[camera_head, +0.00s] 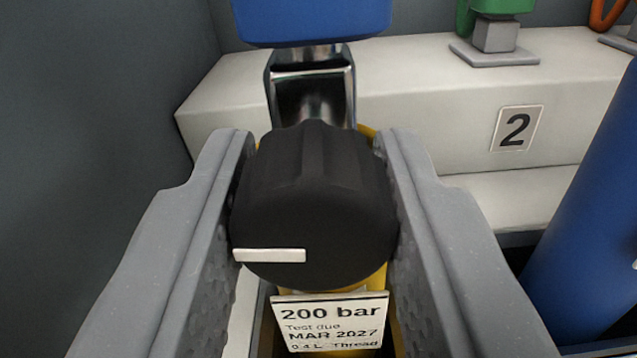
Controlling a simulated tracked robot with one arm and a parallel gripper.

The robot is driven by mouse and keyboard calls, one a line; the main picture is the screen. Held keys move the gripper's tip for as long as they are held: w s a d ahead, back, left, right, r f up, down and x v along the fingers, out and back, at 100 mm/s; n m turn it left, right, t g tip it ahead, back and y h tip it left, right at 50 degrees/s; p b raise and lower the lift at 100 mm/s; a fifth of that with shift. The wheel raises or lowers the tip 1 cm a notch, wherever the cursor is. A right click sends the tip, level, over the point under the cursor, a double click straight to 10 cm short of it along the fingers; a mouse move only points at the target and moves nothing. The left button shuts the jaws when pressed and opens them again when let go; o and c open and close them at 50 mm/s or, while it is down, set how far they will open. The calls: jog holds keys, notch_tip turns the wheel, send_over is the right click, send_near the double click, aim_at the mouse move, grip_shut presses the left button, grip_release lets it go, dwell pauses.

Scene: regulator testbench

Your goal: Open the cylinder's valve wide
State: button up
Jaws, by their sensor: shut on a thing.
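The cylinder's valve knob (312,205) is black and ribbed, with a white mark (269,255) low on its left side. My gripper (314,195) is shut on the knob, with one grey finger on each side of it. Behind the knob is the metal valve body (312,90), with a blue part (312,20) above it. Below the knob is a white label (330,322) reading 200 bar, test due MAR 2027. Yellow parts of the cylinder (375,282) show around the label; the rest is hidden by the knob and fingers.
A white bench (430,90) with a number 2 plate (517,129) stands behind. A blue cylinder (590,230) stands close on the right. A green part on a grey base (495,50) sits on the bench. A dark grey wall (90,100) is at the left.

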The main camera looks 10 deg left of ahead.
jog(key=shift+a+n+b, duration=0.15)
jog(key=shift+n+b, duration=0.3)
jog(key=shift+n, duration=1.15)
jog(key=shift+n+b, duration=0.85)
jog(key=shift+n, duration=1.15)
jog(key=o, duration=1)
jog(key=shift+s, duration=0.1)
